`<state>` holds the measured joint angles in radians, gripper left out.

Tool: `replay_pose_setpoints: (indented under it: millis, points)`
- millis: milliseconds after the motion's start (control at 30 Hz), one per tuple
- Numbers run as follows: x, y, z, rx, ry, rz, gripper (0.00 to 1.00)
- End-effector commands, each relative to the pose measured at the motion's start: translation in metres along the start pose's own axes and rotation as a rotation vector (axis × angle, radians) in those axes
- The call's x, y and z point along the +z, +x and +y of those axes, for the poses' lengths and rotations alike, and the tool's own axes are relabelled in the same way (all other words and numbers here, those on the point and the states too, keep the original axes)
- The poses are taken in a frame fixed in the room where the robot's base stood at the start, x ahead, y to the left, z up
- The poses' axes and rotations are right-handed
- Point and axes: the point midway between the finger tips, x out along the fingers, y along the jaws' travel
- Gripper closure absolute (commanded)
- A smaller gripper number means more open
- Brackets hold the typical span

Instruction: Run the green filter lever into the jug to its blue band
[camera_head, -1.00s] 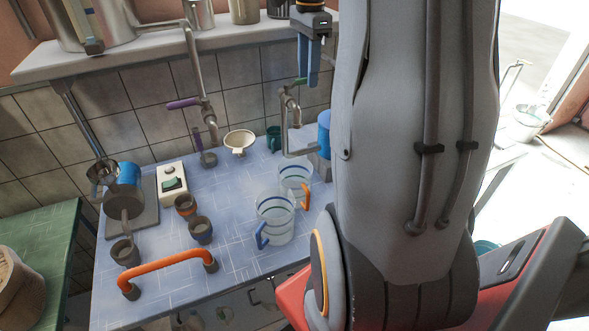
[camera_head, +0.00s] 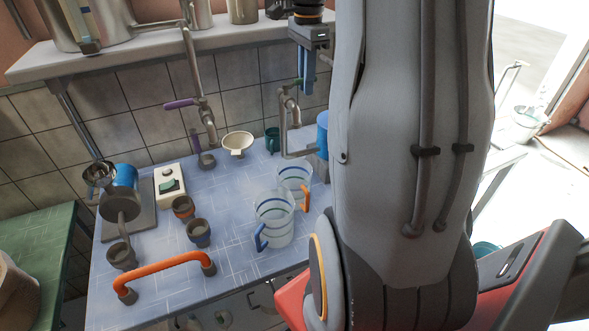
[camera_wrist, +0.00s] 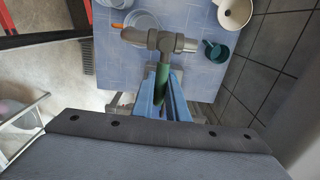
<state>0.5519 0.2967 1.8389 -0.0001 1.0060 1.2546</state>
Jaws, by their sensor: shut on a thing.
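My gripper (camera_wrist: 162,98) is shut on the green lever (camera_wrist: 161,82) of the grey filter tap, its blue fingers on either side. In the head view, my gripper (camera_head: 305,88) hangs at the tap, and the lever (camera_head: 298,83) shows only as a small green bit. The tap's pipe (camera_head: 286,128) bends down and ends beside and above the clear jug with the orange handle (camera_head: 296,176). A second clear jug with a blue handle (camera_head: 274,222) stands in front. Both jugs have coloured bands. I cannot make out the water level.
A blue cylinder (camera_head: 322,134) stands right of the tap. A cream funnel (camera_head: 237,141) and a teal cup (camera_head: 272,139) are behind the jugs.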

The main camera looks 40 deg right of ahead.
Motion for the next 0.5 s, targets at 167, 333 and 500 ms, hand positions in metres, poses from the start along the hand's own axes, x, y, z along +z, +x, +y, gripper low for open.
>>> replay_pose_setpoints:
  millis: [167,333,500]
  points:
    - [0.0,0.0,0.0,0.0,0.003,0.0,1.0]
    - [0.002,-0.001,0.008,0.0,0.126,0.0,1.0]
    - [0.004,-0.001,0.018,0.0,0.319,-0.001,1.0]
